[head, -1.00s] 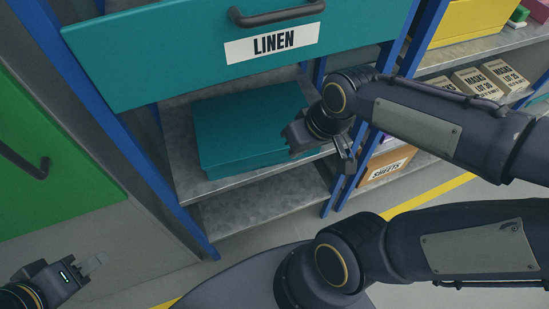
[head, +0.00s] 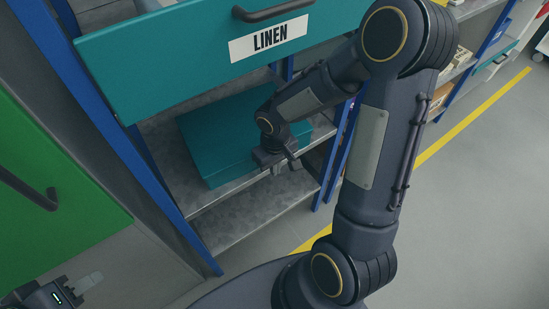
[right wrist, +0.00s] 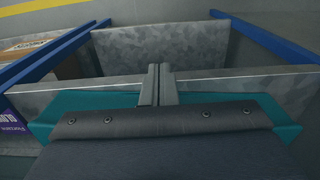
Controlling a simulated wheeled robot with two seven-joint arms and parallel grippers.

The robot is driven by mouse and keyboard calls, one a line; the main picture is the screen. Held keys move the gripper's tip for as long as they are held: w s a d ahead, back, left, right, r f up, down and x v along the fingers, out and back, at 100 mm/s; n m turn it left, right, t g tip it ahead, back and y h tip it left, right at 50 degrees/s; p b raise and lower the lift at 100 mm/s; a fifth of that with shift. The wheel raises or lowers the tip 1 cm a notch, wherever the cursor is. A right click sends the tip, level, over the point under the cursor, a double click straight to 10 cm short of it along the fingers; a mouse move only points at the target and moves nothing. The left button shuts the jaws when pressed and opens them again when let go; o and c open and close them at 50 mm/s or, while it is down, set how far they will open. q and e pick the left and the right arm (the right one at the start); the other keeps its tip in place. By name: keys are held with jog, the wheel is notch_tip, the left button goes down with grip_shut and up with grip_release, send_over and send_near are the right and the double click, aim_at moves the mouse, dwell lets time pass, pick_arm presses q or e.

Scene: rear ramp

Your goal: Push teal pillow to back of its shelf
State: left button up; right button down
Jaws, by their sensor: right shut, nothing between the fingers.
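The teal pillow (head: 205,140) lies flat on the grey shelf (head: 190,208) under the drawer marked LINEN. It looks like a thick, box-like slab. Its front stands a little behind the shelf's front edge, and my right arm hides its right part. My right gripper (head: 284,166) is shut and empty, low at the pillow's front right, by the shelf edge. In the right wrist view its closed fingers (right wrist: 157,82) stand between teal parts of the pillow (right wrist: 262,102); contact cannot be told. My left gripper (head: 82,284) is at the bottom left, away from the shelf.
The teal LINEN drawer (head: 180,70) juts out above the pillow. Blue uprights (head: 150,185) stand on both sides of the shelf. A lower shelf (head: 245,222) is bare. A green cabinet front (head: 50,190) is at the left. Open floor with a yellow line lies to the right.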

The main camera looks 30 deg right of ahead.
jog(key=shift+w+a+f+p, duration=0.1)
jog(key=shift+w+f+p, duration=0.05)
jog(key=shift+w+f, duration=0.75)
jog(key=shift+w+a+f+p, duration=0.15)
jog(key=shift+w+f, duration=0.55)
jog(key=shift+w, duration=0.35)
jog(key=shift+d, duration=0.1)
